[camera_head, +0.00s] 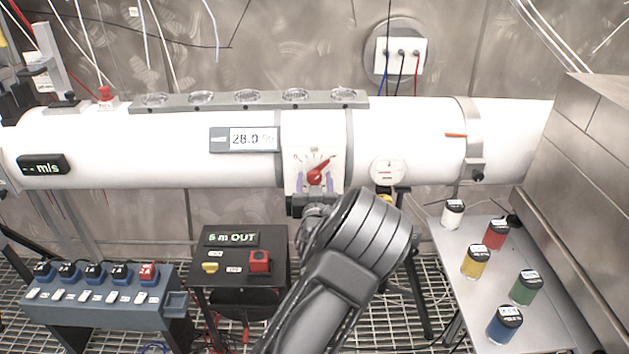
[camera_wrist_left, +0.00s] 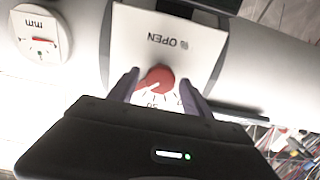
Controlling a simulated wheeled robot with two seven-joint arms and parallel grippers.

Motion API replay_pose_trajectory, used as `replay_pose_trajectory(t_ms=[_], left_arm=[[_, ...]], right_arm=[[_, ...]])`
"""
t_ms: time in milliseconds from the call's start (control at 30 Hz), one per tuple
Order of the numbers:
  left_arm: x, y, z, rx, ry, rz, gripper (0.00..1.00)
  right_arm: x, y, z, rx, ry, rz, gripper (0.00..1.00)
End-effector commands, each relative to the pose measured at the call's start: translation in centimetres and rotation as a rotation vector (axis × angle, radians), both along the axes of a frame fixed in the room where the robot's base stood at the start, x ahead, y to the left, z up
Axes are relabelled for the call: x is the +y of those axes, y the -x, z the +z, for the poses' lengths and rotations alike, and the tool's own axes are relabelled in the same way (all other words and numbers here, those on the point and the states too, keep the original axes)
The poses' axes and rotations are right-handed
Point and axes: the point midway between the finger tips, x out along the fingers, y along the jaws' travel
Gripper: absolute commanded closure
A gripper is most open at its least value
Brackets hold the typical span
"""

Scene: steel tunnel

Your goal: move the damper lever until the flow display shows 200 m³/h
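The damper lever (camera_head: 317,175) is a red knob with a pointer on a white dial plate on the white pipe. In the head view its pointer leans up to the right. In the left wrist view the red knob (camera_wrist_left: 155,79) sits below the word OPEN, which appears upside down. My left gripper (camera_head: 315,183) is at the plate, its two purple-grey fingers (camera_wrist_left: 161,88) on either side of the knob. They stand apart, with a small gap at least on the right side. The display (camera_head: 253,139) left of the plate reads about 28.0; its unit is unclear. My right gripper is not in view.
A round gauge (camera_head: 388,172) sits close right of the plate. Another display (camera_head: 42,168) shows dashes and m/s. A black box (camera_head: 238,268) and a switch box (camera_head: 105,310) stand below the pipe. A side table (camera_head: 550,300) holds several coloured jars.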

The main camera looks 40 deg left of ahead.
Motion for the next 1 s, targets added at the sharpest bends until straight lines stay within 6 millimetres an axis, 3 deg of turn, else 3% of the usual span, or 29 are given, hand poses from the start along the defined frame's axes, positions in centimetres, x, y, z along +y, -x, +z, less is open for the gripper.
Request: replay_pose_trajectory(t_ms=[667, 833, 1000], left_arm=[[0.0, 0.0, 0.0, 0.0, 0.0, 0.0, 0.99], [0.0, 0.0, -0.2, -0.009, 0.012, 0.001, 1.0], [0.2, 0.1, -0.5, -0.07, 0.09, 0.003, 1.0]], right_arm=[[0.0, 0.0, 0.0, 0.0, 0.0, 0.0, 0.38], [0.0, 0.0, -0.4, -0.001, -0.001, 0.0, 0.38], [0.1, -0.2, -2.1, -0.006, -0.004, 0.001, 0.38]])
